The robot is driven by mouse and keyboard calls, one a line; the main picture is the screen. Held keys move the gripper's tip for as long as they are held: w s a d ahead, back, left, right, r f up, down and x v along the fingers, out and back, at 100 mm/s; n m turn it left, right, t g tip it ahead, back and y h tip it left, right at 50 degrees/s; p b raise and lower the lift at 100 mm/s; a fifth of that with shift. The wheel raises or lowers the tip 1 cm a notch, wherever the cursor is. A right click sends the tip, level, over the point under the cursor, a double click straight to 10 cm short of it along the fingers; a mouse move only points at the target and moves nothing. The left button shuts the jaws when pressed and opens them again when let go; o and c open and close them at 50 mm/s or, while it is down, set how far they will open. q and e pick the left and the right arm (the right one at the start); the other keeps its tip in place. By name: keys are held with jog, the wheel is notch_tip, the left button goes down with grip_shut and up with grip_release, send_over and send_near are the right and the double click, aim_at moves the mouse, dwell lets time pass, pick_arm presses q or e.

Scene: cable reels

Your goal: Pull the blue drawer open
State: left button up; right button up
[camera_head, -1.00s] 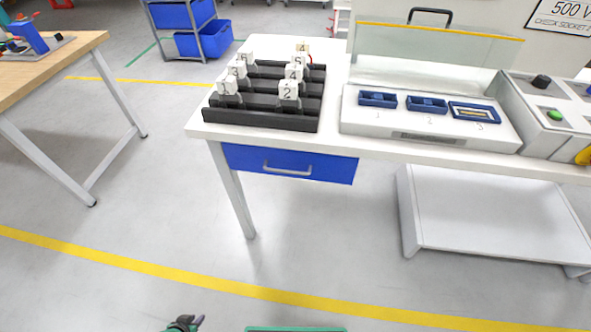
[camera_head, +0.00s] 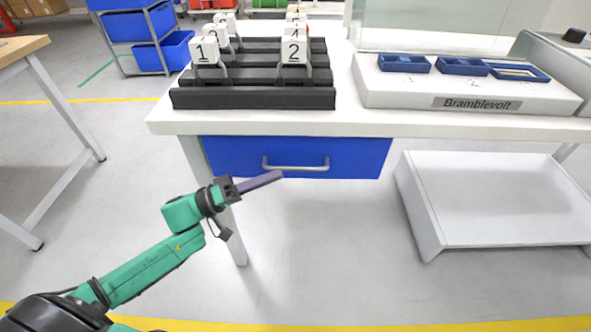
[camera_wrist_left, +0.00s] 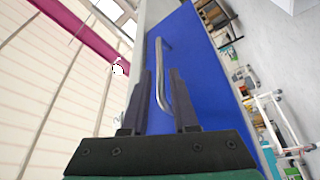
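The blue drawer (camera_head: 350,158) hangs under the white table top and looks closed. Its silver bar handle (camera_head: 296,167) runs across the middle of its front. My left gripper (camera_head: 278,176) points at the drawer, just below and left of the handle's middle in the head view. In the left wrist view the gripper's two fingers (camera_wrist_left: 168,92) are apart, and the handle (camera_wrist_left: 160,75) shows between them, ahead and toward the tips. I cannot tell whether the fingers touch it. My right gripper is in neither view.
The white table (camera_head: 420,124) holds a black stepped rack (camera_head: 250,98) with numbered white tags and a white panel (camera_head: 470,98) with blue holders. A grey shelf (camera_head: 490,195) stands under the table at right. A wooden-topped table (camera_head: 22,46) stands at left. The floor before the drawer is clear.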

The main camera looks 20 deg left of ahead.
aim_at(294, 167)
pick_arm(q)
jog(key=x, duration=0.6)
grip_shut()
dwell(1.2)
